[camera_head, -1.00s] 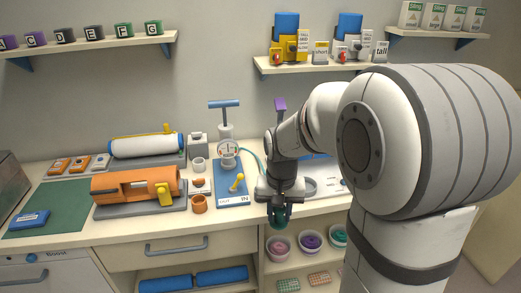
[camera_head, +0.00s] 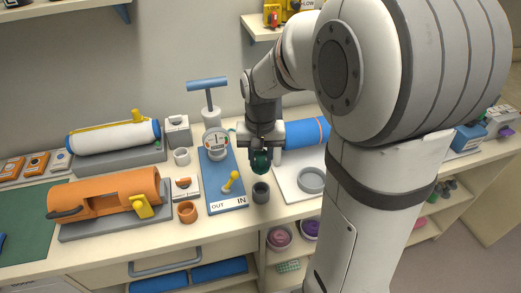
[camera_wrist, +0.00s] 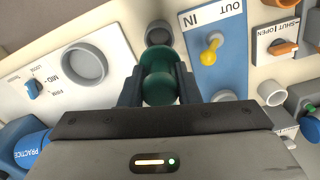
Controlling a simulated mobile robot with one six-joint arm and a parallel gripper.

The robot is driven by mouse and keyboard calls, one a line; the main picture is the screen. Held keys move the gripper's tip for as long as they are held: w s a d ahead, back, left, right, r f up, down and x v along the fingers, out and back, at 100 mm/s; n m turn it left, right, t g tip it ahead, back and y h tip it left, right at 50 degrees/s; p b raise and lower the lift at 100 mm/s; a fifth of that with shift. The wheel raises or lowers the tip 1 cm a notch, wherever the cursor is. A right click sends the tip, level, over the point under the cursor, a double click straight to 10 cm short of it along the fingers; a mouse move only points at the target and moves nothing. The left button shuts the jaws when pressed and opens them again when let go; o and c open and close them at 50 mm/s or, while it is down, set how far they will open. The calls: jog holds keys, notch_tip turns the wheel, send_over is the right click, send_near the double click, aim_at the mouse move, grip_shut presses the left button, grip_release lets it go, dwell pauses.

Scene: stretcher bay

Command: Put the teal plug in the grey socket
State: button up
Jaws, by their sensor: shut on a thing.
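My gripper (camera_head: 260,150) is shut on the dark teal plug (camera_head: 260,163), which points down below the fingers. In the wrist view the plug (camera_wrist: 160,84) sits between both fingers. The grey socket (camera_head: 261,193) is a small dark grey open cup on the bench, right of the blue IN/OUT board. It also shows in the wrist view (camera_wrist: 158,33), just beyond the plug and partly covered by it. The plug appears above and slightly behind the socket, apart from it in the head view. The exact gap is hard to tell.
The blue board (camera_head: 216,170) with a gauge and yellow lever stands left of the socket. A white panel with a large grey ring (camera_head: 312,180) lies to the right. An orange cup (camera_head: 187,211) and an orange cylinder (camera_head: 110,194) are farther left.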

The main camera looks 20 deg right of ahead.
aim_at(261, 172)
jog(key=shift+f+b, duration=2)
jog(key=shift+f, duration=0.8)
jog(key=shift+s+f+b, duration=0.1)
jog(key=shift+f+b, duration=1)
jog(key=shift+f, duration=0.35)
jog(key=o, duration=1.1)
jog(key=shift+o, duration=0.2)
notch_tip(261, 172, up, 8)
jog(key=shift+f, duration=0.1)
jog(key=s+n+t, duration=0.2)
jog(key=s, duration=1.2)
jog(key=shift+d+n+t, duration=0.25)
jog(key=shift+n+t, duration=0.15)
